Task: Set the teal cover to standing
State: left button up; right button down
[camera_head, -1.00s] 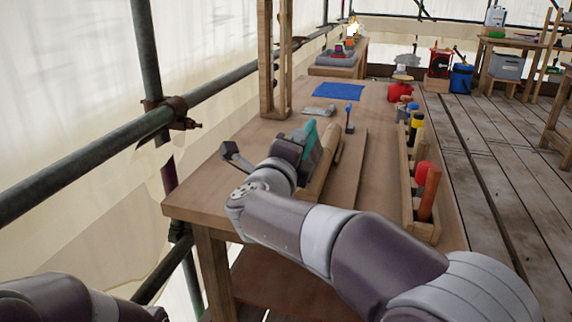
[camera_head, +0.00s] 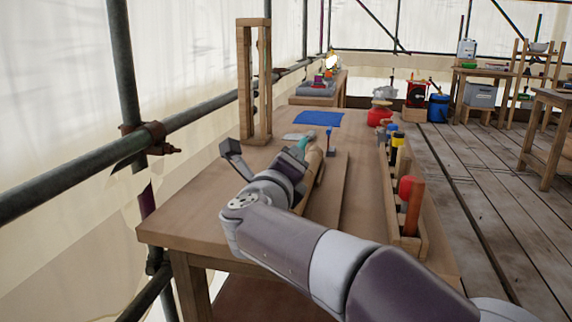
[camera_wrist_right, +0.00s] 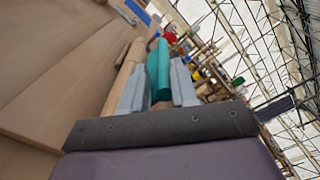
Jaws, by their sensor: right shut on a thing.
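The teal cover (camera_wrist_right: 158,68) is a long rounded piece between the two grey fingers of my right gripper (camera_wrist_right: 159,88) in the right wrist view. In the head view only a small end of the teal cover (camera_head: 304,143) shows past my right gripper (camera_head: 297,155), which hides the rest. The right gripper is shut on the cover, just beside a pale wooden rounded piece (camera_head: 315,158) on the bench. I cannot tell whether the cover touches that piece or the bench. My left gripper is not in view.
The wooden bench (camera_head: 190,212) has a tall wooden frame (camera_head: 245,85), a blue mat (camera_head: 318,118) and a small blue-topped peg (camera_head: 331,142). A wooden rack (camera_head: 408,243) of coloured items runs along the right edge. The near left bench top is clear.

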jog(key=shift+f, duration=0.55)
jog(key=c, duration=1.1)
grip_release()
jog(key=shift+d, duration=0.1)
jog(key=shift+o, duration=1.4)
jog(key=shift+s+d+r, duration=0.1)
jog(key=shift+d+r, duration=0.05)
jog(key=shift+d, duration=0.05)
jog(key=shift+a+r, duration=0.1)
jog(key=shift+s+a+r, duration=0.1)
jog(key=shift+s+a, duration=0.05)
jog(key=shift+s, duration=0.1)
jog(key=p+v, duration=0.2)
jog(key=v, duration=1)
